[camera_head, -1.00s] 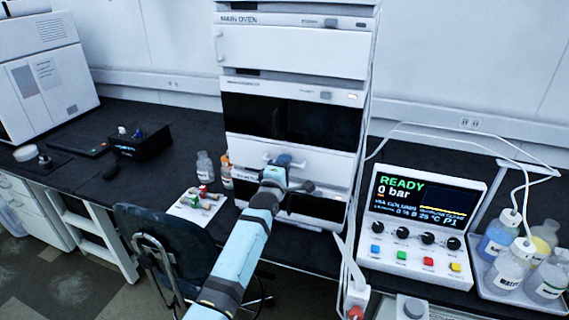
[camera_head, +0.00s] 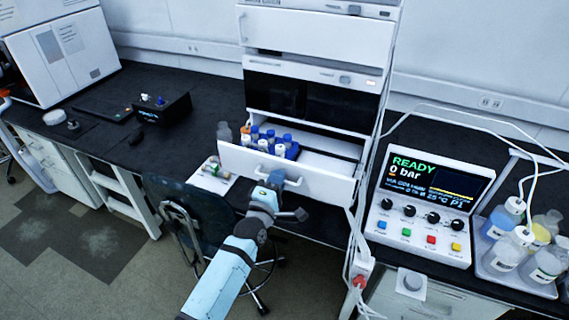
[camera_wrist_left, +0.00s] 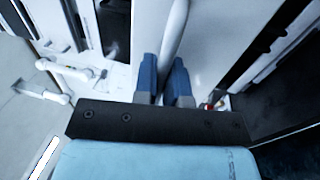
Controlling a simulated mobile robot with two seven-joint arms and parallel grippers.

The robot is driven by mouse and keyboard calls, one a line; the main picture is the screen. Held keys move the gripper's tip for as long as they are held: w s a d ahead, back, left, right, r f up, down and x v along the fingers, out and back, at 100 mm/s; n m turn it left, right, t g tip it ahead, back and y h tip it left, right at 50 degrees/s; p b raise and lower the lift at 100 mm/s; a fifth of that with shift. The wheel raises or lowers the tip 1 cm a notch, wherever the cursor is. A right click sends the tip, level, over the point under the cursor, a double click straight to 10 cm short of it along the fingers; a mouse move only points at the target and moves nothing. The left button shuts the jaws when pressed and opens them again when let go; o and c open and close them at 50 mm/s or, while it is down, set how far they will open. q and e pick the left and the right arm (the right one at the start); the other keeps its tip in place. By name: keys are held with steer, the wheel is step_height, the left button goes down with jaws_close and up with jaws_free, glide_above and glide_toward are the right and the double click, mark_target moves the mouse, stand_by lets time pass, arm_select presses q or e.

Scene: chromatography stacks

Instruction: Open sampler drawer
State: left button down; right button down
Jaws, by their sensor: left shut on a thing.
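The sampler drawer (camera_head: 325,187) is pulled out from the white instrument stack. Inside it on the left, several blue- and white-capped vials (camera_head: 266,140) stand in a rack, and the right part of the drawer looks bare. My left gripper (camera_head: 276,178) is at the drawer's front and shut on its white bar handle (camera_head: 262,173). In the left wrist view the two blue fingers (camera_wrist_left: 165,80) are on either side of the white bar (camera_wrist_left: 176,38). My right gripper does not show.
A chair (camera_head: 195,215) stands below the bench, left of my arm. A control box (camera_head: 425,205) with a READY screen and a tray of bottles (camera_head: 525,285) are at the right. A white card with small vials (camera_head: 212,178) lies left of the drawer.

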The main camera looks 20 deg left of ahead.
arm_select(q)
steer(key=shift+s, duration=0.6)
steer(key=c, duration=1.2)
jaws_free()
steer(key=s+f+b, duration=0.2)
steer(key=s, duration=1.1)
steer(key=shift+s+a+f, duration=0.25)
steer(key=shift+f, duration=0.05)
